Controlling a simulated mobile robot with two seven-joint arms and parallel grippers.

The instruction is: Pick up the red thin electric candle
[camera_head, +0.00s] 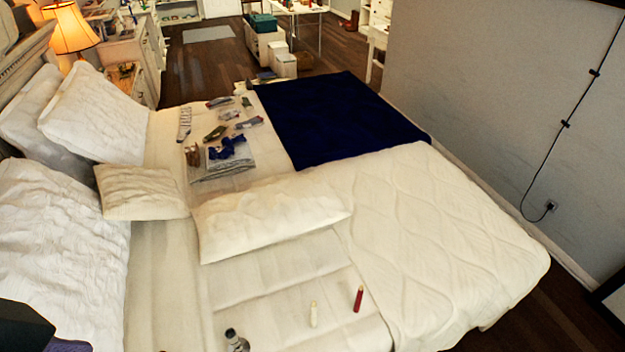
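The red thin candle (358,298) stands on the pale bedding near the front of the bed, right of the bottom middle. It looks upright with a slight tilt in the picture. A cream candle of similar shape (313,314) stands apart to its left. Neither of my grippers shows in the head view, and nothing touches the red candle.
A grey bottle-like object (236,340) is cut off by the bottom edge. A white pillow (270,215) lies behind the candles, and a quilted cover (440,240) lies to their right. A dark blue blanket (335,118) covers the far end.

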